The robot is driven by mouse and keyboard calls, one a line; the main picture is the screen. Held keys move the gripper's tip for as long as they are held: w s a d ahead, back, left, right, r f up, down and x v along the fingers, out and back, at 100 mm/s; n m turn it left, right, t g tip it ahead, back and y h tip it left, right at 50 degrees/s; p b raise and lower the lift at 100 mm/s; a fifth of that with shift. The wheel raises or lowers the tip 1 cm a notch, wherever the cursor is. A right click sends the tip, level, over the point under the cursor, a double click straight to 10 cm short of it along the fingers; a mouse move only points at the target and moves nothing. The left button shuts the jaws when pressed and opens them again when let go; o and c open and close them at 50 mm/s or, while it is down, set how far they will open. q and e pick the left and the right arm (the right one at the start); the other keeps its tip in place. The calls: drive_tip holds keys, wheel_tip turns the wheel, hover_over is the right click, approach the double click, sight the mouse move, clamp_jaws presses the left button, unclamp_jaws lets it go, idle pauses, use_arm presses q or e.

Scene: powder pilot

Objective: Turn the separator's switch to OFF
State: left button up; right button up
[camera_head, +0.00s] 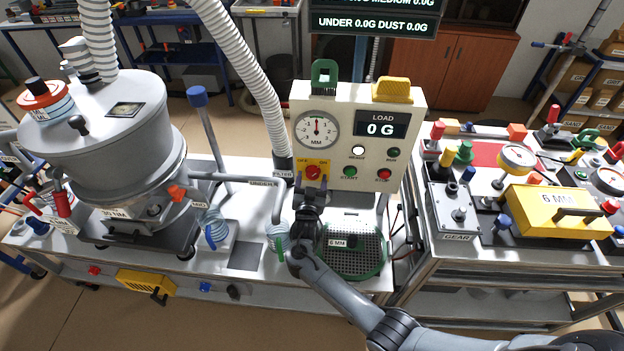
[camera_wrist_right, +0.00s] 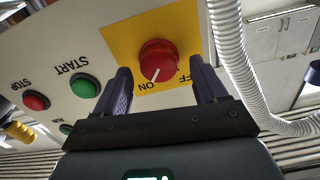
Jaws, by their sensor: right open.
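The separator's switch is a red knob (camera_head: 312,172) on a yellow plate at the lower left of the white control panel (camera_head: 345,105). In the right wrist view the red knob (camera_wrist_right: 158,58) has a white pointer line, which points toward the ON label. The OFF label is partly hidden by a finger. My right gripper (camera_head: 313,187) is just in front of the knob. In the wrist view its open fingers (camera_wrist_right: 160,72) stand on both sides of the knob's near part, with gaps visible between them and the knob. My left gripper is not in view.
Green START (camera_head: 350,172) and red STOP (camera_head: 383,174) buttons sit beside the switch. A load display (camera_head: 380,124) reads 0 G. A white hose (camera_head: 245,65) runs left of the panel.

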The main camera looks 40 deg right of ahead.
drive_tip(key=shift+w+d, duration=0.5)
drive_tip(key=c, duration=1)
drive_tip(key=shift+c, duration=0.2)
